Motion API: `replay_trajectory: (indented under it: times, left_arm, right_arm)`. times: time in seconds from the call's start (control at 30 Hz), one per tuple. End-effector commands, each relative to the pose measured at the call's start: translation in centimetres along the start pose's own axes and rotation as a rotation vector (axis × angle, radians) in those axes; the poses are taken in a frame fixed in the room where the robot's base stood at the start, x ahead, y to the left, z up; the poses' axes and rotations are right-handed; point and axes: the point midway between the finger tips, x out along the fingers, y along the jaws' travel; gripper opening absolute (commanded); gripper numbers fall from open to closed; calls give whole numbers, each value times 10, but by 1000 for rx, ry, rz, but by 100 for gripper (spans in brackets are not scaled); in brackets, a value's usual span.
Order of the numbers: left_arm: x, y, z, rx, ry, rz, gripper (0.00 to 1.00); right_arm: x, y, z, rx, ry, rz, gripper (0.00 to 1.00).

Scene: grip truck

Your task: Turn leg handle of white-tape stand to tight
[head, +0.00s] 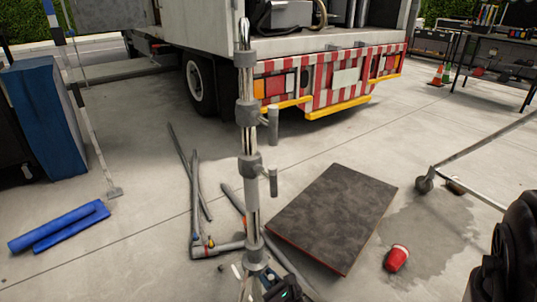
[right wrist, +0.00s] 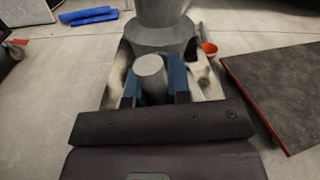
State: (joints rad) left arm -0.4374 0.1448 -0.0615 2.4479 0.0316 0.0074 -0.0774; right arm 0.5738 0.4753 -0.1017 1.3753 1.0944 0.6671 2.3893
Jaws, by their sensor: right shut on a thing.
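The stand (head: 248,150) is upright in the middle of the head view, a metal column with grey collars. Two grey handles, an upper one (head: 272,125) and a lower one (head: 272,182), stick out on its right side. My right gripper (head: 280,290) is low at the stand's base, partly cut off by the bottom edge. In the right wrist view its blue-padded fingers (right wrist: 155,82) are shut on a grey cylindrical leg handle (right wrist: 150,75), just in front of the stand's grey column (right wrist: 160,40). I cannot clearly make out white tape. My left gripper is out of view.
A dark board (head: 335,215) and a red cup (head: 397,258) lie right of the stand. Grey pipes (head: 195,205) and blue rolls (head: 60,227) lie to the left. A truck (head: 335,75) stands behind. A wheeled metal frame (head: 480,150) is at the right.

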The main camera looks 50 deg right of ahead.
Motion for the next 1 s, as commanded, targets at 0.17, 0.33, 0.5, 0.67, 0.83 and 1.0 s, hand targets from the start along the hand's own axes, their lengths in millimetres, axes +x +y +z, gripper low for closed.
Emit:
replay_trajectory:
  times: [0.17, 0.33, 0.5, 0.67, 0.83, 1.0]
  left_arm:
    - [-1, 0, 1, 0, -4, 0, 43]
    - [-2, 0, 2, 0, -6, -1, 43]
    - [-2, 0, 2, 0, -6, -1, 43]
    - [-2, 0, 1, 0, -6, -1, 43]
    - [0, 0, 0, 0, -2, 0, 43]
    - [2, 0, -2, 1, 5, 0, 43]
  right_arm:
    - [0, 1, 0, 11, 0, 2, 0]
    - [0, 1, 0, 10, 0, 2, 0]
    - [0, 1, 0, 10, 0, 2, 27]
    - [0, 1, 0, 9, 0, 1, 44]
    - [0, 0, 0, 9, 0, 1, 44]
    - [-7, 0, 0, 9, 1, 0, 44]
